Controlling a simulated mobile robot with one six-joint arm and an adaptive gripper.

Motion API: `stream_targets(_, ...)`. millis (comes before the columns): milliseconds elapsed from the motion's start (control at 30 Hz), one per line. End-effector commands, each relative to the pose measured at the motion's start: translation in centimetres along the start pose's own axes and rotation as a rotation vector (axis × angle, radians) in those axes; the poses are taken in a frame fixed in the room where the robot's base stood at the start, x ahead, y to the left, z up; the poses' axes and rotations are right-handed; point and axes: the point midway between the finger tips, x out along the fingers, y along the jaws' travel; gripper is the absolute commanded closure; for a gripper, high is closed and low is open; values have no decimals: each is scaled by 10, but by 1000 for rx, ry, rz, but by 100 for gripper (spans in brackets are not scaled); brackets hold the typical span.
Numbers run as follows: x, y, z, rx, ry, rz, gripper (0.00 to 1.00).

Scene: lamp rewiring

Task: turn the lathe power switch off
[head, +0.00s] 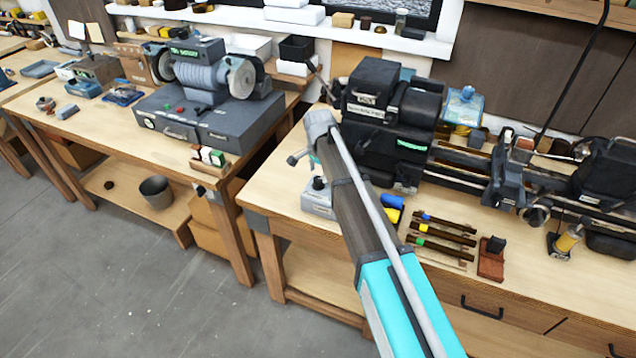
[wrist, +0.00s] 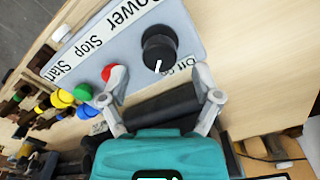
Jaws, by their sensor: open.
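The lathe's control box is grey, with Power, Stop and Start labels (wrist: 185,22). It stands at the left front of the lathe bench in the head view (head: 316,203). Its power switch is a round black knob (wrist: 159,48) with a white pointer line aimed down in the wrist picture, beside partly hidden "Off" lettering. The knob also shows in the head view (head: 318,183). A red button (wrist: 113,74) and a green button (wrist: 83,92) sit beside it. My gripper (wrist: 156,90) is open and empty, its fingers apart, with the knob ahead between them, seemingly untouched.
The black lathe (head: 385,125) stands right of the box. Blue and yellow cylinders (head: 392,208), several tools (head: 443,232) and a red-brown block (head: 491,260) lie on the bench front. A grinder (head: 210,80) stands on the left bench (head: 110,140), across a gap.

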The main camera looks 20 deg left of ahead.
Motion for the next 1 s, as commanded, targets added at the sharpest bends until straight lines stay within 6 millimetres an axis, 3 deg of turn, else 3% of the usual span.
stream_targets(300, 20, 0, 0, 0, 0, 0, 19)
stream_targets(767, 22, 0, 0, 0, 0, 0, 19)
stream_targets(1000, 22, 0, 0, 0, 0, 0, 60)
